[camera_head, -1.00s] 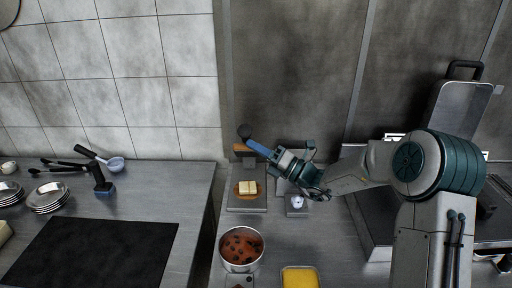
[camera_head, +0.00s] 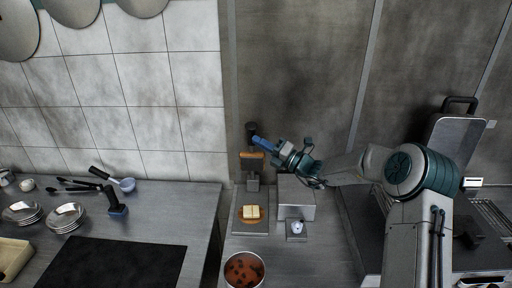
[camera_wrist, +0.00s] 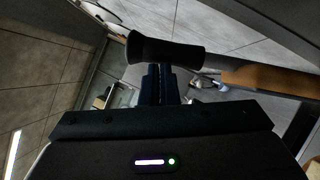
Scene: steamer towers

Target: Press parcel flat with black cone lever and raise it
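The black cone lever (camera_head: 251,128) stands at the top of the press, above an orange-brown bar (camera_head: 252,155) and a grey post. In the wrist view the cone (camera_wrist: 165,52) lies across the fingertips. My gripper (camera_head: 262,141) reaches it from the right. Its blue fingers (camera_wrist: 158,85) are close together and end at the cone; whether they touch it is hard to tell. The pale square parcel (camera_head: 251,212) lies on a brown round board on the grey press base (camera_head: 249,227), below the lever. Nothing appears to rest on the parcel.
A grey box (camera_head: 296,190) and a small white-topped device (camera_head: 296,228) stand right of the press. A pot of red stew (camera_head: 243,270) is in front. The left counter holds plates (camera_head: 66,216), a dark mat (camera_head: 115,265) and utensils. A wall is close behind the press.

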